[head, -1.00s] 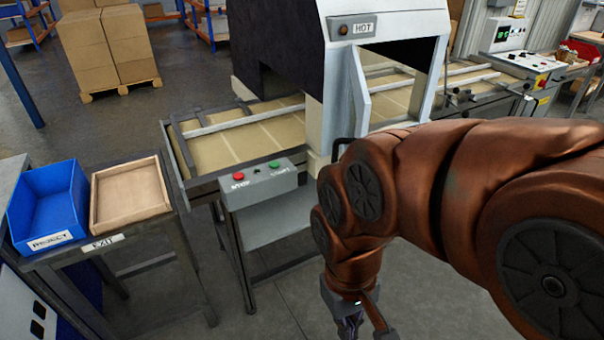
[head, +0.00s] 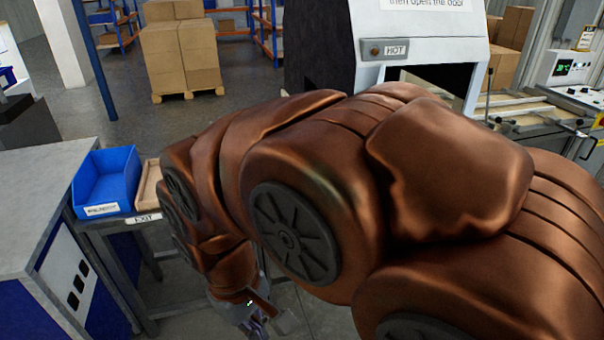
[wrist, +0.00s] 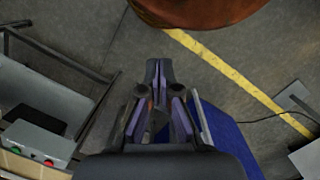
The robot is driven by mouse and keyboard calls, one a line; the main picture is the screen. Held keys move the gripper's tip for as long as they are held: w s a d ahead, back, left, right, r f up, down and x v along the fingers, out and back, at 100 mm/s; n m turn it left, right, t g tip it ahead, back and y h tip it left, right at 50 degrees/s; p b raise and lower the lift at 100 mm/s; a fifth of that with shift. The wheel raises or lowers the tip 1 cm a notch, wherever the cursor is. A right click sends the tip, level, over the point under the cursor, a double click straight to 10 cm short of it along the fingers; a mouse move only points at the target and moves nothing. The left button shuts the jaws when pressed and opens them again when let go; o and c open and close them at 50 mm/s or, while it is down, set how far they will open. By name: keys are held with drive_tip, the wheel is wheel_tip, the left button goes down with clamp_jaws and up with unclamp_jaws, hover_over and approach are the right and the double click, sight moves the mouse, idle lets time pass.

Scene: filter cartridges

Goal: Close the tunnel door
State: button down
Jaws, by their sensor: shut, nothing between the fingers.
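The tunnel (head: 420,22) is a pale grey hood with a dark left end, standing behind my arm in the head view. A HOT sign and small lamp sit above its side opening (head: 450,75), whose dark upper part shows. The tunnel door is hidden behind my arm, so its present position cannot be seen. My gripper (head: 268,322) hangs low at the bottom of the head view, well below and left of the tunnel. It is shut and empty. In the wrist view my gripper (wrist: 158,68) points over bare floor, and no door shows there.
A blue reject bin (head: 106,180) and a wooden exit tray (head: 149,186) are left of my arm. A grey-topped cabinet (head: 35,175) stands far left. A control box (wrist: 38,142) with red and green buttons is at the wrist view's lower left. A yellow line (wrist: 235,80) crosses the floor.

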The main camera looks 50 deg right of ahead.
drive_tip(key=w+d+r+n+g+h+p, duration=0.1)
drive_tip(key=w+d+r+n+g+h, duration=0.1)
drive_tip(key=w+d+r, duration=0.45)
drive_tip(key=w+d+r+n+g+h+p, duration=0.1)
drive_tip(key=w+d+r+n+g, duration=0.15)
drive_tip(key=w+d, duration=0.7)
drive_tip(key=w+d+r+n+g+h+p, duration=0.15)
drive_tip(key=w+d+r, duration=0.3)
drive_tip(key=d, duration=0.75)
drive_tip(key=s+d+f+b, duration=0.6)
drive_tip(key=s, duration=0.4)
drive_tip(key=shift+f+n+t+b, duration=0.2)
drive_tip(key=shift+n+t+b, duration=0.1)
drive_tip(key=shift+b, duration=0.1)
